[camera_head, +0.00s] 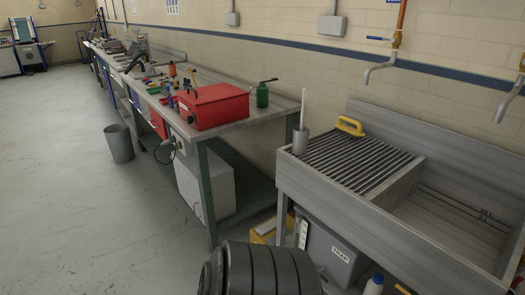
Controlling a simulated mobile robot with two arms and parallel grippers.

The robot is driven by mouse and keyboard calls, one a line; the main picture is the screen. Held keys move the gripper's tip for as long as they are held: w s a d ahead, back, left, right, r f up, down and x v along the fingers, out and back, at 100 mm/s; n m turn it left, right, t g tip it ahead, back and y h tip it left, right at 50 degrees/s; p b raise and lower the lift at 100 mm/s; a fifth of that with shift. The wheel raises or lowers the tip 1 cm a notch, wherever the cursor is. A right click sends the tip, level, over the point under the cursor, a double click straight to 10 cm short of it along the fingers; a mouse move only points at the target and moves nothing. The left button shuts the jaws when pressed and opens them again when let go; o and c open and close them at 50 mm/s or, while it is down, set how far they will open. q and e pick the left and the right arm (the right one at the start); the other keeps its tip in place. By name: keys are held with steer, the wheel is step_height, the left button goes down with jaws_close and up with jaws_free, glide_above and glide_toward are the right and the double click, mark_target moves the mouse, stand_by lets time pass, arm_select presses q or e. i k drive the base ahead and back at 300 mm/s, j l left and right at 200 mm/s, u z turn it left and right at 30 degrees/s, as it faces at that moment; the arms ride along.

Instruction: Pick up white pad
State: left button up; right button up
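I cannot make out a white pad anywhere in the head view. Neither of my grippers is in view. On the sink's ribbed drainboard (345,160) lie a yellow-handled tool (350,126) and a grey cup (300,142) with a white stick standing in it. A red box (214,106) sits on the near end of the long workbench (262,126), with a green bottle (262,96) behind it to the right. Small tools farther along the bench are too small to tell.
The sink basin (455,215) is at the right, under wall taps (380,67). A grey bin (335,250) stands below the sink. A waste bucket (119,144) stands left of the bench. The floor (70,200) at left is clear. A dark ribbed shape is at bottom middle.

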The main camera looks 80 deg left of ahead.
mark_target(264, 230)
steer(key=u, duration=2.65)
steer(key=i+j, duration=0.1)
steer(key=j+z, duration=0.05)
